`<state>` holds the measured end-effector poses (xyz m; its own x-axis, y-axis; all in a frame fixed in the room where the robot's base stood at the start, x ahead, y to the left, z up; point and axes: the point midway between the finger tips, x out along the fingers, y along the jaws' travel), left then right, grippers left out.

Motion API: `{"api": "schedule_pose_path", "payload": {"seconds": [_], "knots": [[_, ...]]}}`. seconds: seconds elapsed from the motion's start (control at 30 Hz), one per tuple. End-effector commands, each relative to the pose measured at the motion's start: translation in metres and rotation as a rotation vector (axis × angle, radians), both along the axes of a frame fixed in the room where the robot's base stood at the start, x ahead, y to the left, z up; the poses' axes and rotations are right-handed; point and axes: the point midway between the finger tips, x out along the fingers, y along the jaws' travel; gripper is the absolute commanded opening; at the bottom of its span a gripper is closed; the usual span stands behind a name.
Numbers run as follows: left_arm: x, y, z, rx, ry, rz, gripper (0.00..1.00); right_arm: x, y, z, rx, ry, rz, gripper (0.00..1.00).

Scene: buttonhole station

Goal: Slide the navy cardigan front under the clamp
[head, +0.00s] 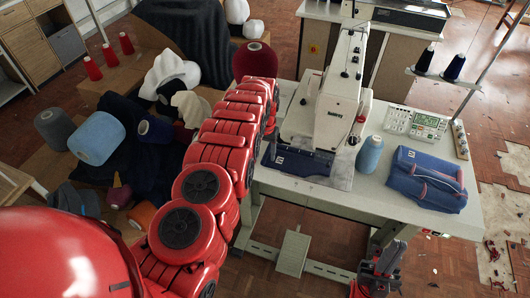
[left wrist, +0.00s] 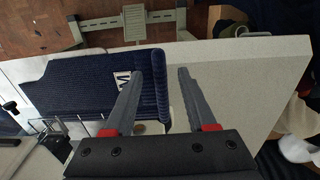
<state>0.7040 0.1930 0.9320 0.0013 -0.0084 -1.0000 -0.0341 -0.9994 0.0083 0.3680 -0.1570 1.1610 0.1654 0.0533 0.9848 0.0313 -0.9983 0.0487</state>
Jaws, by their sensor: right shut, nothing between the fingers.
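The navy cardigan front (head: 300,161), a ribbed knit panel with a small white label, lies flat on the table at the front of the white buttonhole machine (head: 338,105). It also fills the left of the left wrist view (left wrist: 75,88). A thin metal frame, perhaps the clamp (left wrist: 52,124), shows beside the panel; whether cloth is under it I cannot tell. My left gripper (left wrist: 158,78) is open, one finger over the panel and one past its thick edge; I see no grip. In the head view my arm hides it. My right gripper (head: 388,258) is shut and empty, low before the table.
A blue thread cone (head: 369,154) stands right of the panel. A folded blue garment (head: 428,180) and a control box (head: 415,124) lie further right. A dark red cone (head: 255,61) is behind my left arm. Bare tabletop (left wrist: 235,85) lies beside the panel's thick edge.

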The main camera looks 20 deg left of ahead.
Motion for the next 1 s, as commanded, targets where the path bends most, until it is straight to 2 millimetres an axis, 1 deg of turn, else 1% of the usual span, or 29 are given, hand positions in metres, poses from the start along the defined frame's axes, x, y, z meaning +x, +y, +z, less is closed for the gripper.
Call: {"api": "schedule_pose_path", "payload": {"seconds": [0.27, 0.37, 0.47, 0.57, 0.67, 0.7, 0.77, 0.8, 0.87, 0.93, 1.0], "knots": [[0.000, 0.000, 0.003, 0.000, 0.000, 0.000, 0.56, 0.000, 0.000, -0.002, 0.000, 0.000, 0.000, 0.00], [0.001, 0.000, 0.010, 0.000, -0.001, 0.000, 0.56, 0.000, 0.000, -0.005, 0.000, 0.000, 0.000, 0.00], [0.001, 0.000, 0.022, -0.001, -0.002, 0.000, 0.56, 0.000, 0.000, -0.010, 0.000, 0.000, 0.000, 0.00], [0.001, 0.000, 0.040, -0.001, -0.002, 0.000, 0.56, 0.000, 0.000, -0.018, 0.000, 0.000, 0.000, 0.00], [0.002, 0.000, 0.063, -0.001, -0.007, 0.000, 0.56, 0.000, 0.000, -0.023, 0.000, 0.000, 0.000, 0.00], [0.002, 0.000, 0.080, -0.001, -0.007, 0.000, 0.56, 0.000, 0.000, -0.014, 0.000, 0.000, 0.000, 0.00], [0.002, 0.000, 0.097, -0.001, -0.007, -0.001, 0.56, 0.000, 0.000, -0.010, 0.000, 0.000, 0.000, 0.00], [0.002, -0.002, 0.114, -0.003, -0.005, -0.002, 0.56, 0.000, 0.000, 0.006, 0.000, 0.000, 0.000, 0.00], [0.000, -0.002, 0.128, -0.002, -0.001, -0.001, 0.56, 0.000, 0.000, 0.018, 0.000, -0.001, 0.000, 0.00], [0.002, -0.001, 0.137, -0.001, -0.006, -0.002, 0.56, 0.000, 0.000, 0.018, 0.000, -0.001, 0.000, 0.00], [0.001, -0.001, 0.149, -0.001, -0.003, 0.000, 0.56, 0.000, 0.000, 0.022, 0.000, 0.000, 0.000, 0.00]]}}
